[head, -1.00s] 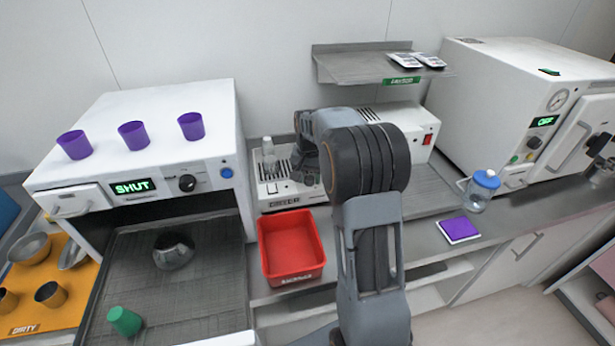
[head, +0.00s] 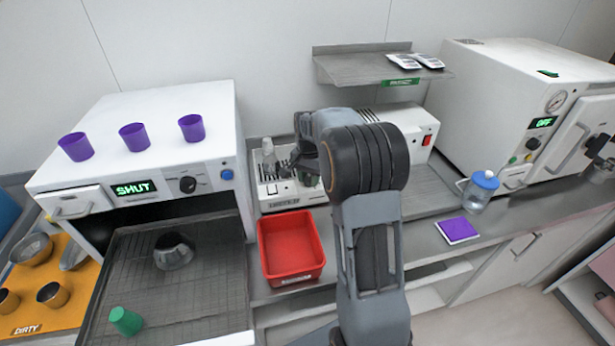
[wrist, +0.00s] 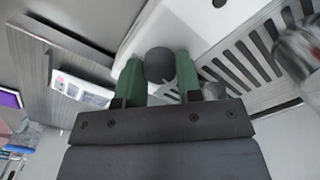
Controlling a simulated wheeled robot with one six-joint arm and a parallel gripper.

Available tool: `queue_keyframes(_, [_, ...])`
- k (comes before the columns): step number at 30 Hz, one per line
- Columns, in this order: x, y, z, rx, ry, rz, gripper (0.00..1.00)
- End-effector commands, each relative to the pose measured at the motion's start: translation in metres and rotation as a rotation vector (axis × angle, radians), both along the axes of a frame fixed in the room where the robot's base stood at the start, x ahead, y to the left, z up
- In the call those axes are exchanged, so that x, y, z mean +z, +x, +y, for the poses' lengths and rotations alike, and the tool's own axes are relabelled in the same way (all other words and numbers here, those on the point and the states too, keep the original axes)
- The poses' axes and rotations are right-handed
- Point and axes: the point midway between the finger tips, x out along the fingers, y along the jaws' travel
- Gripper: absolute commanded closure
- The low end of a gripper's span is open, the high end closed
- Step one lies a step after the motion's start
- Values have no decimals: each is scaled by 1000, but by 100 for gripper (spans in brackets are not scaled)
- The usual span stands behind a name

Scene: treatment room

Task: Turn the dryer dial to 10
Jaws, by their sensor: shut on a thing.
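The dial (wrist: 160,64) is a dark round knob on a white housing in the wrist view. My gripper (wrist: 158,80) has its two green fingers on either side of the knob, shut on it. The dryer (head: 283,192) appears to be the low white unit with a slotted top at the middle back in the head view. There my arm and wrist hide the dial and most of my gripper (head: 309,180). No dial marks or pointer are readable in either view.
Left stands a white machine (head: 150,107) with a SHUT display, purple cups on top and an open tray below. A red bin (head: 291,247) sits before the dryer. A metal shelf (head: 345,70) hangs above.

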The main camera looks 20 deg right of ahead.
Motion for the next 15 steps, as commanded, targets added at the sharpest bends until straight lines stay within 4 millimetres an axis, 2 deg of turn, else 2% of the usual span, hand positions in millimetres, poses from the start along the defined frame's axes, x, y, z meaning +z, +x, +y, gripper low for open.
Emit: queue_keyframes(15, [1, 1, 1, -399, 1, -4, 91])
